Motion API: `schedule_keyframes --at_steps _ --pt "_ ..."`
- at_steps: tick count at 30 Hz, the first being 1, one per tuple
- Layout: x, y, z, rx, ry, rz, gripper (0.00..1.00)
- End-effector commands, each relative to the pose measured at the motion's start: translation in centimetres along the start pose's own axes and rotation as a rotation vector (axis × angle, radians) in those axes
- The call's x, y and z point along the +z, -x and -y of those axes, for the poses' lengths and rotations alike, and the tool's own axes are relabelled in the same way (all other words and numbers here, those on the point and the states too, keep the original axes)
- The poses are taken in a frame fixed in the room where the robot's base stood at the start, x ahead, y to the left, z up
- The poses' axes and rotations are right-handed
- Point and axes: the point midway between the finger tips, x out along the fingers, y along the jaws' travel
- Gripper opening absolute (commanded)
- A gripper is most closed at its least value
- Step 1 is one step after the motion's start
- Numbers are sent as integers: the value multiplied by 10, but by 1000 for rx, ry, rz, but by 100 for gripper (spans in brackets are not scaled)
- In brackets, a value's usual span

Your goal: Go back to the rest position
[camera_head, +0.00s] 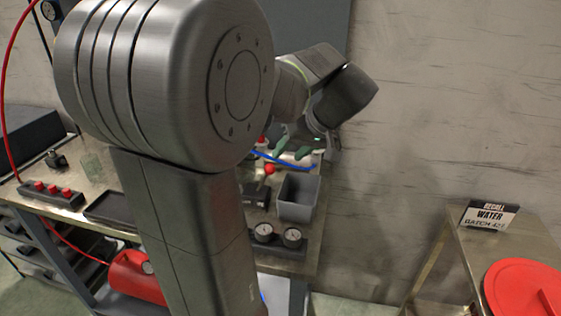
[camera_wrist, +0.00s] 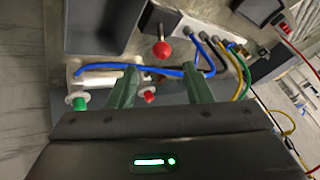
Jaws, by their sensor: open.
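My gripper (camera_wrist: 158,88) shows in the wrist view with its two green fingers spread apart and nothing clearly held between them. In the head view my gripper (camera_head: 291,151) is above the right end of the workbench (camera_head: 85,212), partly hidden by my arm. Below the fingers a blue hose (camera_wrist: 110,67) runs across a white block, and a red-knobbed lever (camera_wrist: 162,47) stands just beyond the fingertips. The lever's red knob also shows in the head view (camera_head: 269,169). I cannot tell whether the fingers touch the hose.
A grey bin (camera_head: 298,197) and two gauges (camera_head: 278,236) sit at the bench's right end. A red tank (camera_head: 133,277) is below. To the right, a side table (camera_head: 450,245) holds a sign (camera_head: 489,217) and a red lid (camera_head: 520,290). A wall stands behind.

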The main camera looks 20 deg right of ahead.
Motion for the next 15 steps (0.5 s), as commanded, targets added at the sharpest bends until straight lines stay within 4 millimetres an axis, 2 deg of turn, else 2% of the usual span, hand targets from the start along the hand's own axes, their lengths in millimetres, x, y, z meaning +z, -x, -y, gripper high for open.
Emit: schedule_keyframes --at_steps 5,15 --pt "0 13 0 0 -1 0 46" --pt "0 13 0 -1 0 1 46"
